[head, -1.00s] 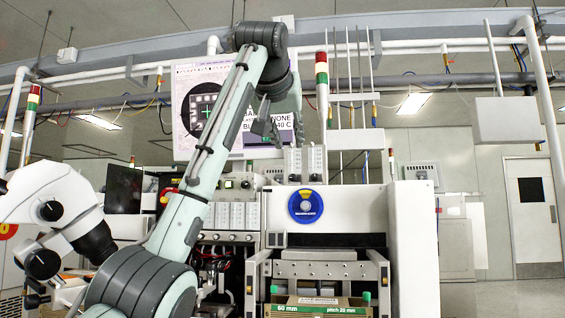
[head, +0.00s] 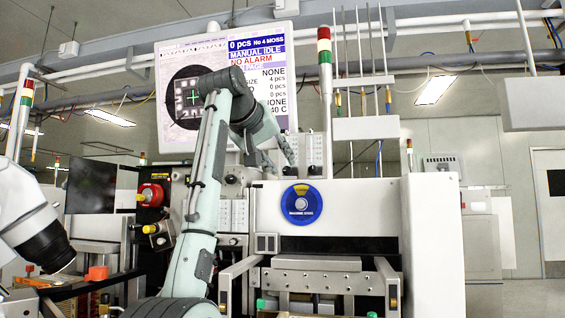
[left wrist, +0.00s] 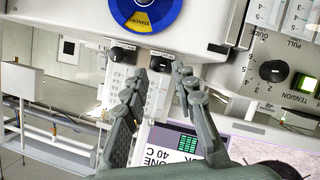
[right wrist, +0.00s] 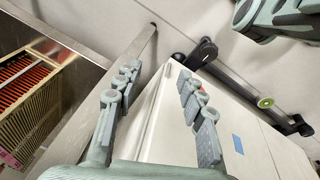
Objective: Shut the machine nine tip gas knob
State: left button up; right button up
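Two clear flow meters stand side by side on top of the white machine, below its screen (head: 228,90); one (head: 315,172) shows in the head view. In the left wrist view each has a black knob, one (left wrist: 122,54) to the left and one (left wrist: 160,62) near the fingertips. My left gripper (left wrist: 172,70) has its fingers apart, tips close together around or just before the second knob; contact cannot be told. In the head view my left gripper (head: 280,160) partly hides the meters. My right gripper (right wrist: 158,72) is open and empty, outside the head view.
A blue and yellow dial (head: 301,204) is on the machine front. A tension knob (left wrist: 272,71) sits on a panel in the left wrist view. A red button (head: 150,195) and a microscope (head: 40,225) are left. A white cabinet (right wrist: 160,120) is below my right gripper.

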aim_at(287, 171)
pick_arm(q)
jog(key=shift+x, duration=1.45)
pick_arm(e)
jog(key=s+f, duration=0.1)
jog(key=f, duration=0.1)
jog(key=shift+s+d+f, duration=0.35)
jog(key=shift+s+f, duration=0.05)
pick_arm(q)
grip_shut()
jog(key=shift+d+r+m+y, duration=0.1)
jog(key=shift+m+y, duration=0.8)
jog(key=shift+m, duration=0.2)
jog(key=shift+s+d+m+y, duration=0.1)
jog(key=shift+d+m+y, duration=0.1)
jog(key=shift+m+y, duration=0.8)
jog(key=shift+m, duration=0.3)
